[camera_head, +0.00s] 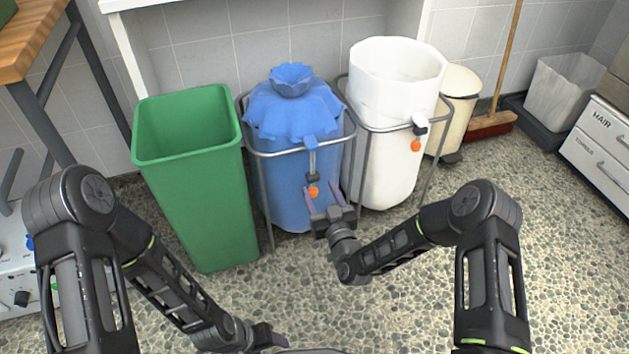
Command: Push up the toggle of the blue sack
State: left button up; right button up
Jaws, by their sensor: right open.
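The blue sack (283,187) stands in a metal frame, its top gathered into a ruffled neck. Its toggle (313,179) is dark with an orange ball (313,192) under it, low on a cord at the front of the sack. My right gripper (325,202) is open, its fingers pointing up at the sack's front, close to the orange ball. I cannot tell whether a finger touches it. My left gripper (270,338) is low at the bottom of the view, away from the sack; its jaws are not clear.
A green bin (205,190) stands left of the sack. A white sack (385,165) with its own toggle (420,129) stands open in a frame to the right. A cream bin, a broom (490,124) and drawers are farther right. The pebbled floor in front is clear.

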aim_at(315, 179)
jog(key=b+x, duration=0.1)
jog(key=x, duration=0.3)
jog(key=shift+f, duration=0.15)
jog(key=shift+w+a, duration=0.15)
jog(key=shift+w, duration=0.4)
jog(key=shift+c, duration=0.4)
grip_shut()
dwell(0.4)
